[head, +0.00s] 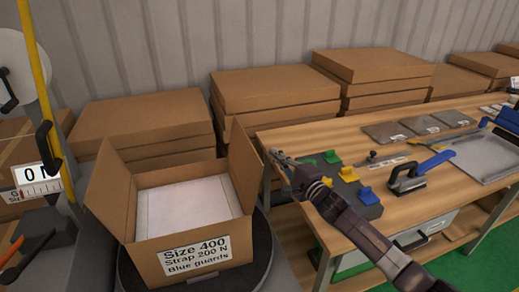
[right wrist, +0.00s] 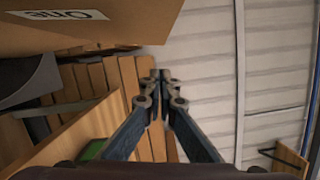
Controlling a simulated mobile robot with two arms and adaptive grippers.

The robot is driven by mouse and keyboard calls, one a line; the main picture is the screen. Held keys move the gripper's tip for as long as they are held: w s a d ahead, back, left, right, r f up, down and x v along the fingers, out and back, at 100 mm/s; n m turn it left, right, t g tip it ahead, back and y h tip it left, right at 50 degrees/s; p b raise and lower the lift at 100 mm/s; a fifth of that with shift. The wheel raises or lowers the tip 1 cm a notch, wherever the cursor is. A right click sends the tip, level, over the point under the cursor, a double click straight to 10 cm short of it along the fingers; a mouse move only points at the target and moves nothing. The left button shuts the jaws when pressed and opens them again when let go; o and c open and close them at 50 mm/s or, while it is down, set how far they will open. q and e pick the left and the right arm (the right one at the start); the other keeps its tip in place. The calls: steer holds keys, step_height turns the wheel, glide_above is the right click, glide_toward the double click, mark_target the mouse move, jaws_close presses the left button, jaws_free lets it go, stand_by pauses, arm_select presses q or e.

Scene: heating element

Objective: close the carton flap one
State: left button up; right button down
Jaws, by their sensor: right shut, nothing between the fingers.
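An open carton (head: 195,262) with a white panel inside stands on a dark round turntable. Its left flap (head: 108,190) and right flap (head: 243,167) stand up; the front face has a label reading "Size 400". In the right wrist view a cardboard flap labelled "One" (right wrist: 130,22) fills the top left; it appears to be the right flap. My right gripper (head: 274,155) is shut and empty, just right of that flap, with a small gap. Its closed fingers also show in the right wrist view (right wrist: 160,82). My left gripper is out of view.
A wooden workbench (head: 290,137) with coloured blocks, a blue-handled tool (head: 410,177) and a metal tray (head: 485,157) lies under and right of my right arm. Stacked flat cartons (head: 270,88) stand behind. A scale with a yellow post (head: 38,75) is at left.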

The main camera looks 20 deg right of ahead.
steer(key=shift+w+a+r+p, duration=0.15)
steer(key=shift+w+a+p, duration=0.2)
steer(key=shift+a, duration=0.45)
steer(key=shift+w+a+r+p, duration=0.2)
steer(key=shift+w+a, duration=0.25)
steer(key=shift+a, duration=0.3)
steer(key=shift+w+a+r+p, duration=0.2)
steer(key=shift+w+a, duration=0.2)
steer(key=shift+a, duration=0.4)
